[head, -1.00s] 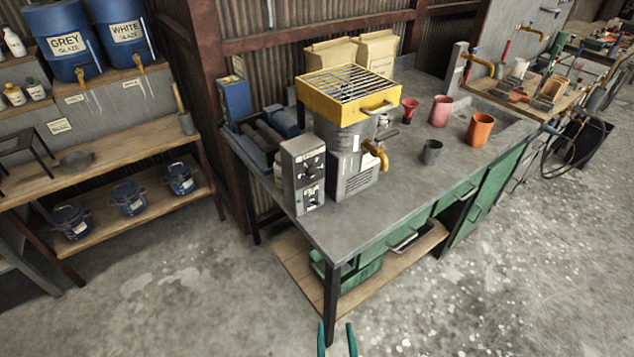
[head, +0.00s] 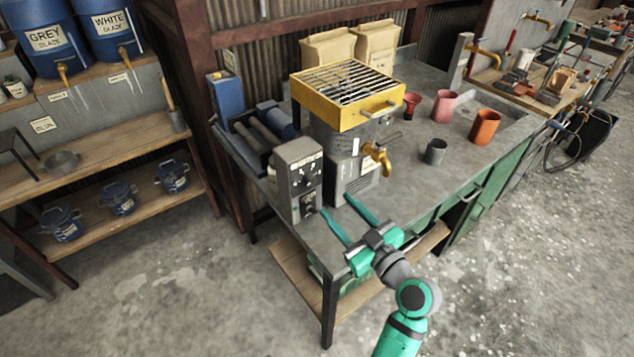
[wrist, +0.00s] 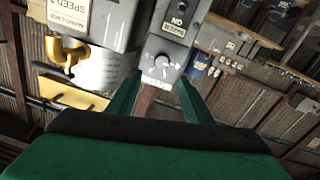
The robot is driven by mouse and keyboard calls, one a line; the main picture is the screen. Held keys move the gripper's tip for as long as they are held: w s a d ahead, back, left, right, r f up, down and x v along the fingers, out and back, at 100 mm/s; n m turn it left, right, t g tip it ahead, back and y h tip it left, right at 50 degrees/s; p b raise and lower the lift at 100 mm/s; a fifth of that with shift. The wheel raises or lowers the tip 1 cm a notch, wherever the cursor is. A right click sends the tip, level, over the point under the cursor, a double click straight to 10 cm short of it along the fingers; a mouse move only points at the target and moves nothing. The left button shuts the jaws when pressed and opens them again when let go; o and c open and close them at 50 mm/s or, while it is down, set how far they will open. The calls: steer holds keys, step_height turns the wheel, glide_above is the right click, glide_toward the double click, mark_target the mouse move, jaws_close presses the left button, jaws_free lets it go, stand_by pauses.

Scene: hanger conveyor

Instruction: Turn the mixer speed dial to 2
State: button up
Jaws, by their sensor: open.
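The grey mixer control box (head: 297,182) stands at the bench's front left edge. Its dark speed dial (head: 311,179) is on the front face with white marks around it; I cannot read which number it points to. The dial also shows in the wrist view (wrist: 162,62), ahead of and between my fingertips. The mixer (head: 352,170) stands beside the box, with a yellow grid top and a brass tap. My gripper (head: 335,204) is open and empty, its fingers pointing at the box from in front, apart from the dial. It also shows in the wrist view (wrist: 160,80).
A switch plate (wrist: 178,18) marked ON appears upside down in the wrist view, beside a "SPEED 2" card (wrist: 70,14). The brass tap (head: 377,158) juts out right of the box. Several cups, including an orange one (head: 485,126), stand farther right. The floor in front is clear.

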mark_target(312, 181)
steer(key=x, duration=0.9)
steer(key=shift+s+a, duration=0.2)
steer(key=shift+a, duration=0.15)
steer(key=shift+w+a, duration=0.2)
steer(key=shift+w, duration=0.45)
steer(key=shift+c, duration=0.3)
steer(key=c, duration=1)
